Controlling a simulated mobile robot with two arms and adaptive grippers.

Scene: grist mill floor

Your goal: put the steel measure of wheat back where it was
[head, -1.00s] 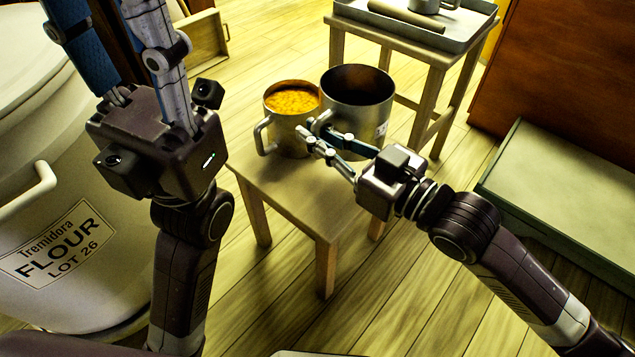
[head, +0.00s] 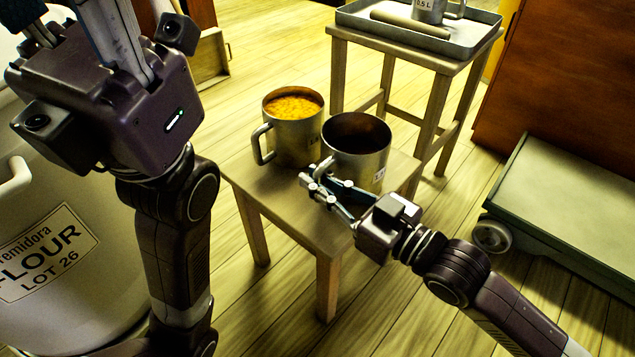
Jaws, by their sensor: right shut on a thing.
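My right gripper (head: 314,186) is shut on the handle of a wide steel measure (head: 362,170). That measure is upright over the right part of a small wooden stool (head: 285,213); I cannot tell whether its base touches the top. Its inside looks dark and no wheat shows. A second steel measure (head: 296,140), full of orange-yellow grain, stands on the stool just left of and behind it, its handle to the left. My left gripper (head: 95,60) is close to the camera at upper left, its fingertips cut off by the top edge.
A taller stool (head: 440,90) behind bears a metal tray (head: 470,44) with a rolling-pin-like rod (head: 410,31) and a small 0.5 L measure (head: 429,10). A flour bin (head: 60,290) stands at left. A low wheeled green platform (head: 575,200) is at right.

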